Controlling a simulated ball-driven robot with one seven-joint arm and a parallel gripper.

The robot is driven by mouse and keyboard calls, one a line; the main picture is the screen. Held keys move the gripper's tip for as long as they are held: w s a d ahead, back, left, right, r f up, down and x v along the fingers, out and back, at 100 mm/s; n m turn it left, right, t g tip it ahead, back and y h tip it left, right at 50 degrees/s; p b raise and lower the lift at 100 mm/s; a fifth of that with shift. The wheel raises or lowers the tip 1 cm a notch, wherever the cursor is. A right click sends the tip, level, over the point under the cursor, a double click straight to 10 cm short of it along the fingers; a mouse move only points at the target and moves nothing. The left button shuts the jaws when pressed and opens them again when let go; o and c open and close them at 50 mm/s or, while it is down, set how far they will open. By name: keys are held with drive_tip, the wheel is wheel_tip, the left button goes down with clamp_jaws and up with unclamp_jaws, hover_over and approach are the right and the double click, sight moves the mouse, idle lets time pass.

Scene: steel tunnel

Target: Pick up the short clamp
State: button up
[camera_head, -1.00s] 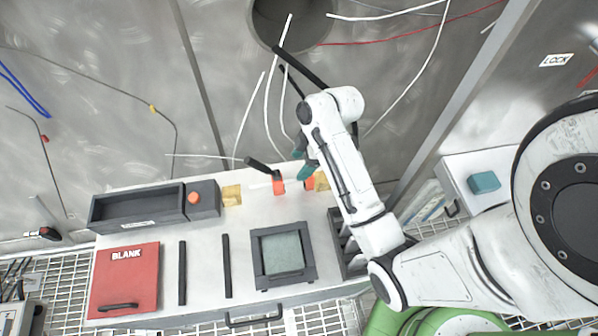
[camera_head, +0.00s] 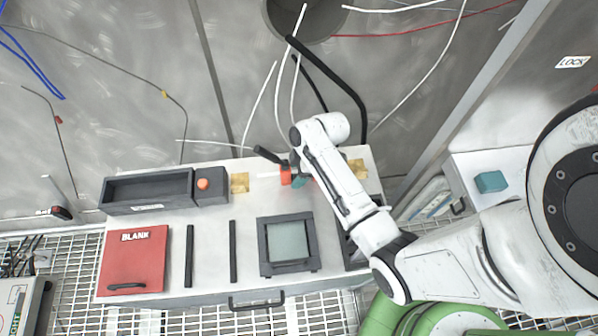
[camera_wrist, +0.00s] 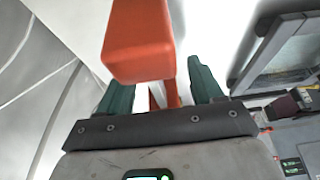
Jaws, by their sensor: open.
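The clamp (camera_head: 286,175) lies on the white bench in the head view, with an orange jaw and a black handle; its right part is hidden behind my arm. In the wrist view an orange clamp block (camera_wrist: 140,45) looms large in front of and between my teal fingers. A second, thinner orange part lies behind it. My gripper (camera_head: 299,182) is at the right side of the orange jaw in the head view. In the wrist view my gripper (camera_wrist: 160,88) has its fingers spread with gaps beside the orange parts; I cannot tell whether they touch.
The white bench (camera_head: 205,240) holds a dark tray (camera_head: 148,208), a red BLANK panel (camera_head: 133,262), two black bars and a dark-framed pane (camera_head: 289,242). White cables and a thick black hose hang from the wall opening behind. A dark rack is partly hidden beneath my arm.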

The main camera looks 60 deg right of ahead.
drive_tip(key=shift+c, duration=0.3)
clamp_jaws()
idle(0.3)
drive_tip(key=shift+d+r, duration=0.1)
idle(0.6)
